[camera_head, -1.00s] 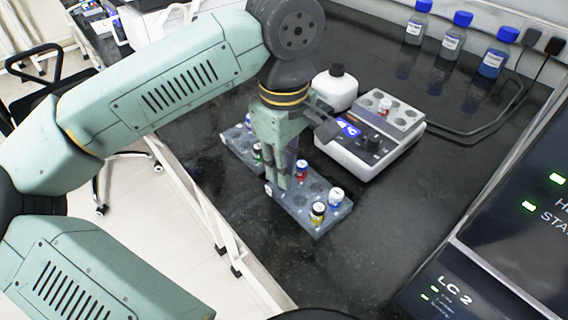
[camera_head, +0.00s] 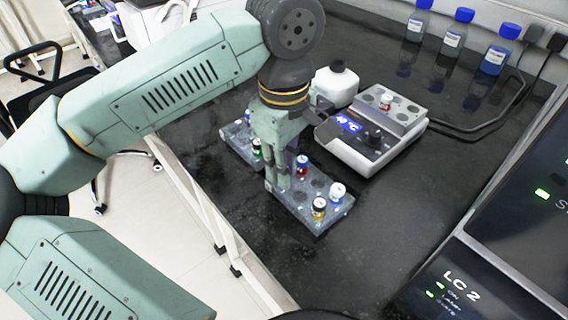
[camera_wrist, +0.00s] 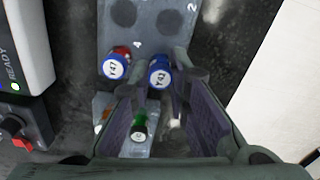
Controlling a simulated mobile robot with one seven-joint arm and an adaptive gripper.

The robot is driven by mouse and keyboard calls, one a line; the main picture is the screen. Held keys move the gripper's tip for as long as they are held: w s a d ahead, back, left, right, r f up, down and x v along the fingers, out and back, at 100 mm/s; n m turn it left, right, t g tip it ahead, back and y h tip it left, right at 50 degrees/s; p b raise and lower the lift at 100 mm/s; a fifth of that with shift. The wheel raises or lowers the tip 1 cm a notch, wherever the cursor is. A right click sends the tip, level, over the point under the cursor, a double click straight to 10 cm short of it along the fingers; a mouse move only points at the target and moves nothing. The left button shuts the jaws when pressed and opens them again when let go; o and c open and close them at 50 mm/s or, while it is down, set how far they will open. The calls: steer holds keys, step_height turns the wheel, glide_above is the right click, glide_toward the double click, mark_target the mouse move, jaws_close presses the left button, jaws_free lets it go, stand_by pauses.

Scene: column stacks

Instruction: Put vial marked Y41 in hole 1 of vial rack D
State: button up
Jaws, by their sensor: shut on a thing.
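My gripper (camera_wrist: 160,82) is shut on a vial with a blue cap (camera_wrist: 158,73). The cap label starts with Y4, but its last character is not clear. In the head view my gripper (camera_head: 284,186) points down at the end of the near grey rack (camera_head: 295,208), and its fingers hide the held vial. I cannot tell whether the vial is seated in a hole. Beside it stands a red vial with a blue cap (camera_wrist: 117,64), probably marked Y47. The rack shows the numbers 4 and 2 in the wrist view (camera_wrist: 147,40). No rack letter is legible.
A yellow vial (camera_head: 318,208) and a white-capped blue vial (camera_head: 337,192) stand in the near rack. A second rack (camera_head: 236,142) behind holds a green vial (camera_head: 256,149). A heating block (camera_head: 365,150) and a white bottle (camera_head: 336,86) are close by.

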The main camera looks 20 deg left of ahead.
steer(key=o, duration=0.9)
steer(key=shift+o, duration=0.5)
steer(key=shift+o, duration=1.2)
steer(key=shift+r, duration=0.1)
steer(key=shift+r+p, duration=1.7)
steer(key=shift+r, duration=1.2)
